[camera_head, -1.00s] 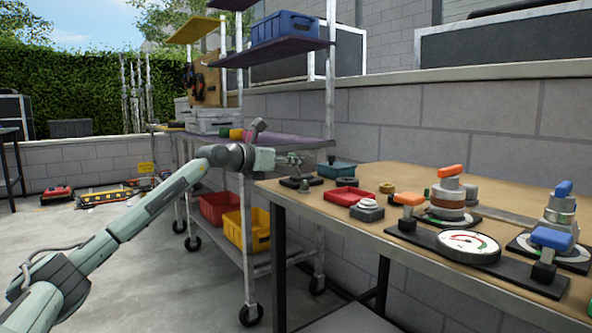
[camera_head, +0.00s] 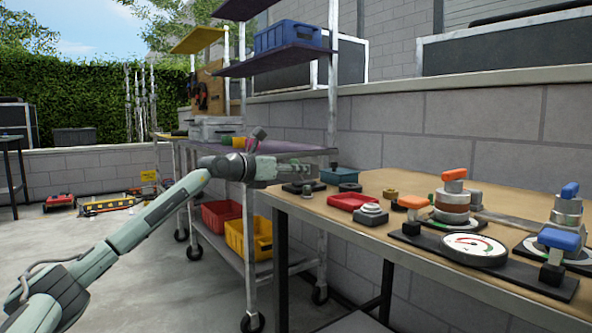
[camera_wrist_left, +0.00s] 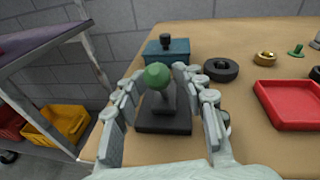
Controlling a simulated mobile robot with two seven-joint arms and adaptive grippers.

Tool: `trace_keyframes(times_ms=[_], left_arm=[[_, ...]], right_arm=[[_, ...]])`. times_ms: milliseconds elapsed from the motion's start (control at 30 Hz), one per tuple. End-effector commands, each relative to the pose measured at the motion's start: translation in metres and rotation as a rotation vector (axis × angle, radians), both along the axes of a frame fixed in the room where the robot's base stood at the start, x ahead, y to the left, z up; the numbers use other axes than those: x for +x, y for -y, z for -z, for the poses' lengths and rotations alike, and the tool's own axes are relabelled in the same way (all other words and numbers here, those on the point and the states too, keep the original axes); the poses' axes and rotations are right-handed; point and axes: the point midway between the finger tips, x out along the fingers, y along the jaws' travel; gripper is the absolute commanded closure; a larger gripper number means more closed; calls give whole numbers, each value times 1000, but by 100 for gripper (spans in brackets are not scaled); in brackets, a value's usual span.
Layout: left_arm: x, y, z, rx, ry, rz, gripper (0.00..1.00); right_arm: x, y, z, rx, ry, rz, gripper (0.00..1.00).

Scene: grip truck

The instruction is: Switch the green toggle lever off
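The toggle lever shows in the left wrist view with a green ball knob (camera_wrist_left: 158,76) on a dark stem above a black base (camera_wrist_left: 165,122). In the head view the black base (camera_head: 299,188) sits at the left end of the wooden table, and the knob is not clear there. My left gripper (camera_wrist_left: 158,78) is open, with one finger on each side of the green knob; visible gaps separate the fingers from it. In the head view my left gripper (camera_head: 300,168) is just above the base. My right gripper is not in view.
A teal box (camera_wrist_left: 180,48) stands behind the lever. A black ring (camera_wrist_left: 221,69) and a red tray (camera_wrist_left: 290,107) lie to its right. Orange and blue handled valves and a dial gauge (camera_head: 474,249) are farther right. A shelf cart (camera_head: 270,258) stands left of the table.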

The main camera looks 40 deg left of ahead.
Motion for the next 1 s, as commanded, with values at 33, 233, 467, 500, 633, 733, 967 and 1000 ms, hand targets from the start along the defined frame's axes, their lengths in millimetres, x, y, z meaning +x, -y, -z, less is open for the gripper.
trace_keyframes(times_ms=[33, 233, 467, 500, 633, 733, 967, 1000], left_arm=[[0, 0, -1, 0, 2, 0, 58], [0, -1, -2, 0, 5, -1, 58], [-13, -4, -2, 3, 1, -5, 58], [-18, -5, -3, 4, 1, -5, 58], [-34, -8, -3, 4, -1, -6, 58], [-44, -8, -5, 4, -2, -4, 58], [-60, -3, -9, -5, 3, 8, 58], [-63, -5, -9, -4, 3, 6, 58]], right_arm=[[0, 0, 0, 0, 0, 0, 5], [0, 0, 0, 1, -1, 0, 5], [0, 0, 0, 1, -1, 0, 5], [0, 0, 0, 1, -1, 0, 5], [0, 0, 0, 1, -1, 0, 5], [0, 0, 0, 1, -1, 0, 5], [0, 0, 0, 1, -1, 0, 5], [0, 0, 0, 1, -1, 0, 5]])
